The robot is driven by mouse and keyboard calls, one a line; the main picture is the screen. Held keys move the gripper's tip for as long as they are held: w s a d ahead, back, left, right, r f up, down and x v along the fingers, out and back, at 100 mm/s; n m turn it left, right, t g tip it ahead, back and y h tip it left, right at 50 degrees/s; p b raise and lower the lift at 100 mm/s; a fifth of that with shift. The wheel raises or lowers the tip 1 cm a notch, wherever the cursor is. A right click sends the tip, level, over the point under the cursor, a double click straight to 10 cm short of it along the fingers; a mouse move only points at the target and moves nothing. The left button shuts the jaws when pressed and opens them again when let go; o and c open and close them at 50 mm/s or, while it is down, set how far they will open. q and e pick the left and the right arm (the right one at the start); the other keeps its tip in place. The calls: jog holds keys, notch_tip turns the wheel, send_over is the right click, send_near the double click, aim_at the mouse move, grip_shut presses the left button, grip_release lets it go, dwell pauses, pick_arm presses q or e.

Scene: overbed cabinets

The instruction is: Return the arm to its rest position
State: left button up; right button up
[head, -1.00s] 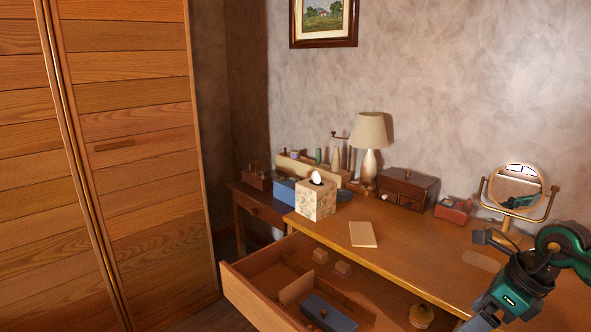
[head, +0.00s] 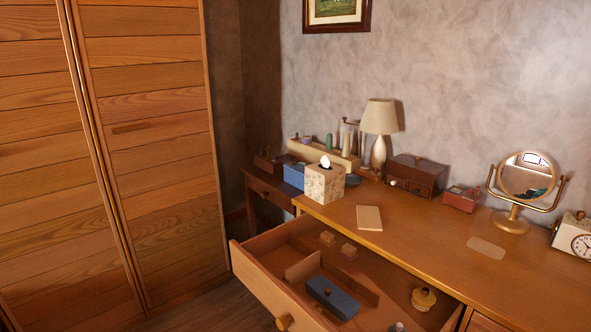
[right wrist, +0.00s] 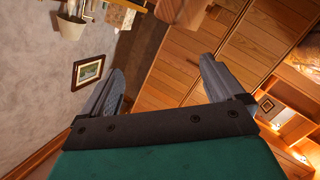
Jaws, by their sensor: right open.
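My right gripper (right wrist: 158,85) shows only in the right wrist view. Its two grey fingers stand wide apart with nothing between them. Past the fingers that view shows the wooden wardrobe (right wrist: 215,65), the wall and the framed picture (right wrist: 88,70), all tilted. Neither of my arms shows in the head view. My left gripper is in no view.
The desk (head: 425,235) has an open drawer (head: 262,290) jutting forward, with a blue box (head: 332,297) inside. A tissue box (head: 325,184), lamp (head: 380,130), round mirror (head: 525,180) and clock (head: 575,238) stand on top. The wardrobe also fills the left (head: 150,150).

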jog(key=s+f+m+g+h, duration=0.3)
jog(key=s+f+m+g, duration=0.2)
jog(key=s+f+m, duration=0.4)
pick_arm(q)
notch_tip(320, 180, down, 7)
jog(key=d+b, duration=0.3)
jog(key=b, duration=0.7)
pick_arm(e)
notch_tip(320, 180, down, 8)
jog(key=a, duration=0.2)
pick_arm(q)
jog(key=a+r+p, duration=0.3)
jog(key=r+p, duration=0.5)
jog(key=p, duration=0.4)
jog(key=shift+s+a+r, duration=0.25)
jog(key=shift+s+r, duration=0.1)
pick_arm(e)
jog(key=d+r, duration=0.3)
jog(key=r, duration=0.5)
jog(key=shift+s+r+n, duration=0.25)
jog(key=shift+s+n, duration=0.05)
jog(key=shift+s, duration=0.15)
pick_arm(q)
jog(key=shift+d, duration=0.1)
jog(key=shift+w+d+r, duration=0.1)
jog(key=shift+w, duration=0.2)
